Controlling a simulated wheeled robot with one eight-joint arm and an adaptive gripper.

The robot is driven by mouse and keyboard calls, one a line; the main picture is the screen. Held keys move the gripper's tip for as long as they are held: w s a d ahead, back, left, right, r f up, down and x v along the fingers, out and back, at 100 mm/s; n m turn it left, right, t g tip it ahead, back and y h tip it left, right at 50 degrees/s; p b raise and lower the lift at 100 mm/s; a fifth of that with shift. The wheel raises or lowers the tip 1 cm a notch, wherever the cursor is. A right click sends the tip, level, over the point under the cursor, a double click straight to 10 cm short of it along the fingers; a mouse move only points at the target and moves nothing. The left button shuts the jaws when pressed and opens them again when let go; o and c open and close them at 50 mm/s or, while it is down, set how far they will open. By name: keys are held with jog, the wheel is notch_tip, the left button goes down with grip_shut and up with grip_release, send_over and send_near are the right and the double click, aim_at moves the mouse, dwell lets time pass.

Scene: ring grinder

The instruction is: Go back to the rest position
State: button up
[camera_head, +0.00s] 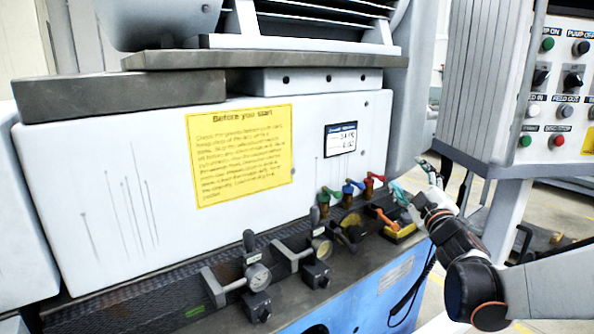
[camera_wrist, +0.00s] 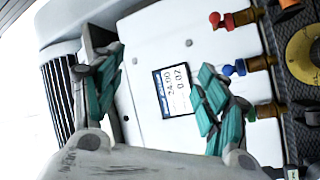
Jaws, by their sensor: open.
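My gripper (camera_head: 418,183) is at the right end of the machine's front ledge in the head view, close to the colored valves and apart from them. In the wrist view my gripper (camera_wrist: 160,95) shows two teal-padded fingers spread wide with nothing between them. Behind the gap is the white machine panel (camera_wrist: 150,38) with a small digital display (camera_wrist: 176,92). The display (camera_head: 341,139) also shows in the head view. My arm reaches in from the right edge of the head view.
Green (camera_head: 328,192), blue (camera_head: 352,185) and red (camera_head: 373,179) valves stand near the gripper, beside an orange-handled lever (camera_head: 387,220) on a yellow base. A button control box (camera_head: 562,95) hangs at right. Open floor lies beyond the machine.

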jog(key=s+m+g+h, duration=0.4)
jog(key=s+m, duration=0.4)
jog(key=s, duration=0.2)
jog(key=s+a+f+m+g+y, duration=0.1)
jog(key=s+a+f+g, duration=0.2)
jog(key=s+f, duration=0.2)
jog(key=s+a+f+m+g+y, duration=0.1)
jog(key=s+a+f+g, duration=0.2)
jog(key=s, duration=0.9)
jog(key=s+a+f+m+g+y+b, duration=0.1)
jog(key=s+a+f+g, duration=0.2)
jog(key=s+f, duration=0.6)
jog(key=shift+a+f, duration=0.15)
jog(key=shift+a, duration=0.05)
jog(key=shift+w, duration=0.1)
dwell(0.6)
